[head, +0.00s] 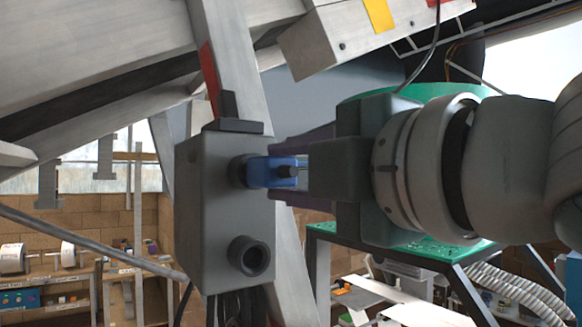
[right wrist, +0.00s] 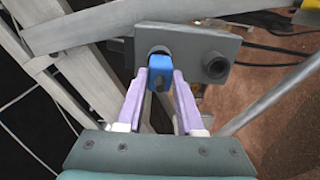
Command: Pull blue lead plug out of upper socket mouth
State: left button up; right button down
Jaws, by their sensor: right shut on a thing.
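A grey socket box (head: 205,225) hangs on a slanted metal beam. It also shows in the right wrist view (right wrist: 195,45). The blue lead plug (head: 262,176) is at the upper socket mouth (head: 238,170), its end against the dark ring. How deep it sits I cannot tell. The lower socket mouth (head: 248,256) is empty. My right gripper (head: 275,170) comes in from the right and is shut on the blue plug. In the right wrist view its pale purple fingers lie on both sides of the plug (right wrist: 160,72). My left gripper is not in view.
Grey metal beams (head: 240,70) run behind and above the box. Dark cables (head: 235,307) hang below it. A green-topped stand (head: 425,248) is behind my right arm. A workbench with shelves (head: 60,275) stands at the far left. Space left of the box looks free.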

aim_at(283, 171)
jog(key=shift+s, duration=0.1)
dwell(0.3)
jog(key=shift+v, duration=1.35)
jog(key=shift+d, duration=0.1)
jog(key=shift+p+v, duration=0.4)
jog(key=shift+v, duration=1.1)
